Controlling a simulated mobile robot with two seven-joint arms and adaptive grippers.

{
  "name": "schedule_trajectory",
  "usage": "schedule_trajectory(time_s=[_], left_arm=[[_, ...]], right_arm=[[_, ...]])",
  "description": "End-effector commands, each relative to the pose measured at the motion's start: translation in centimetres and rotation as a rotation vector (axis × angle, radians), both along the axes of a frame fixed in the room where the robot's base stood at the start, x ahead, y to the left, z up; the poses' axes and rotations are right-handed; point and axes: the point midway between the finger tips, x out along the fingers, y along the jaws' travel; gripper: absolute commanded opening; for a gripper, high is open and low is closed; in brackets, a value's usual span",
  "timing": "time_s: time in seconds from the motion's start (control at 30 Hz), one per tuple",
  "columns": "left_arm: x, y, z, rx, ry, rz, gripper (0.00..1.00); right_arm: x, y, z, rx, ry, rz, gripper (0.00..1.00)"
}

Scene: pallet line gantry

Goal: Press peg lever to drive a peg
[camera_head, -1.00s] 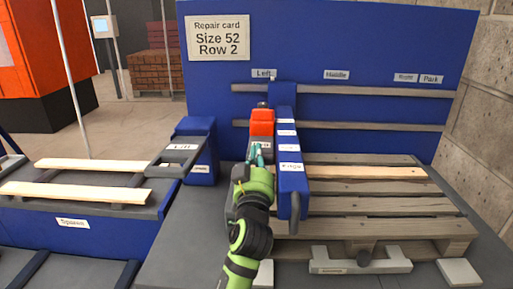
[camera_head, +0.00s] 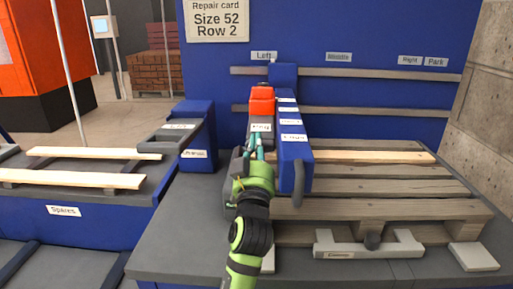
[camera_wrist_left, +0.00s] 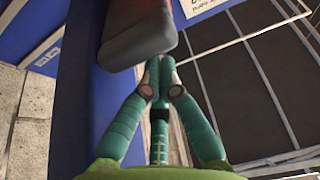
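The blue gantry head (camera_head: 294,158) stands over the left part of the wooden pallet (camera_head: 390,187). On its left side is the peg lever, a red-orange block with a grey, labelled front end (camera_head: 261,127). The lever's grey and red end also shows close up in the left wrist view (camera_wrist_left: 138,38). My left gripper (camera_head: 259,143) is just at the near end of the lever. In the left wrist view its teal fingers meet at the tips (camera_wrist_left: 157,62), with nothing seen between them. Whether the tips touch the lever is unclear. My right gripper is not in view.
A blue post with a grey handle (camera_head: 176,137) stands left of the gantry. The spares table (camera_head: 64,211) holds light boards. A grey bracket (camera_head: 367,249) lies in front of the pallet. A rail (camera_head: 360,88) runs along the blue back panel.

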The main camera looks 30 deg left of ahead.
Motion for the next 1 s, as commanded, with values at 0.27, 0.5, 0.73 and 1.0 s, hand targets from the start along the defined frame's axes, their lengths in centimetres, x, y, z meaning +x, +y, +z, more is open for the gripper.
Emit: schedule_trajectory(time_s=[0.27, 0.5, 0.73, 1.0], left_arm=[[0.0, 0.0, -0.2, 0.000, 0.002, 0.000, 0.00], [0.0, 0.0, -0.2, -0.001, 0.003, 0.000, 0.00], [0.0, 0.0, -0.2, -0.001, 0.003, 0.000, 0.00], [0.0, 0.0, -0.2, -0.001, 0.003, 0.000, 0.00]], right_arm=[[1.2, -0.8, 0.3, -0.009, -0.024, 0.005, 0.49], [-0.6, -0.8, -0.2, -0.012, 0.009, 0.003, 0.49], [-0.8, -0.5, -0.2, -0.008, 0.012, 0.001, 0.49], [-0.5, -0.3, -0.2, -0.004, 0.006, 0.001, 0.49]])
